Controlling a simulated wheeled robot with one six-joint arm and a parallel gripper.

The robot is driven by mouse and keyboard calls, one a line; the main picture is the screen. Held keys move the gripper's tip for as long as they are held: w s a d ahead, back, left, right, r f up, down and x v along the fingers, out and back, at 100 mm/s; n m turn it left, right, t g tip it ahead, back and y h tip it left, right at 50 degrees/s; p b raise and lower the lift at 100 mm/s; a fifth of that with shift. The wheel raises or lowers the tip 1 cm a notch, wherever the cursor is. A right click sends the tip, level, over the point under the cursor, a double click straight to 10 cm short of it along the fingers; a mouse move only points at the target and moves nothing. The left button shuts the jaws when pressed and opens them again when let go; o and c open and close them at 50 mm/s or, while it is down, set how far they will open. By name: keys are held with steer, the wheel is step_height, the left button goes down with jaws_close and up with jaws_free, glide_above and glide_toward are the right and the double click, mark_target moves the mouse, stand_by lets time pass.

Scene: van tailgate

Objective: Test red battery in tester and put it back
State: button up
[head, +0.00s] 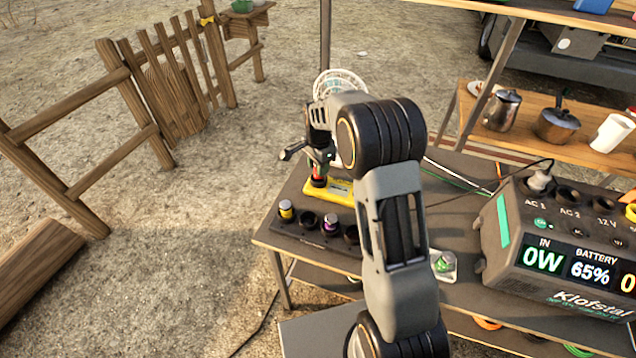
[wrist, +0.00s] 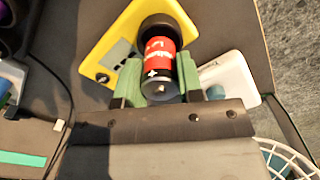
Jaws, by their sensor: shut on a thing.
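The red battery (wrist: 160,58) is between the green fingers of my gripper (wrist: 160,80) in the wrist view, which are shut on it. Its far end is at the black round socket (wrist: 166,22) of the yellow tester (wrist: 120,45); I cannot tell how deep it sits. In the head view, my gripper (head: 319,168) is above the left end of the yellow tester (head: 341,191), with a bit of the red battery (head: 318,182) below the fingers. The tester's small display is partly in view in the wrist view. My arm hides some of the table.
A dark battery rack (head: 307,235) at the table's front edge holds a yellow-topped battery (head: 286,209) and a purple one (head: 331,223), with empty holes beside them. A power station (head: 560,245) stands at right. A white object (wrist: 228,75) lies beside the tester.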

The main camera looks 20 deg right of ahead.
steer(key=shift+f+b, duration=0.6)
steer(key=shift+f, duration=0.6)
steer(key=o, duration=1.1)
steer(key=shift+c, duration=0.2)
steer(key=shift+r, duration=0.1)
step_height(320, 180, up, 8)
steer(key=p, duration=0.6)
steer(key=shift+s, duration=0.1)
steer(key=shift+a, duration=0.15)
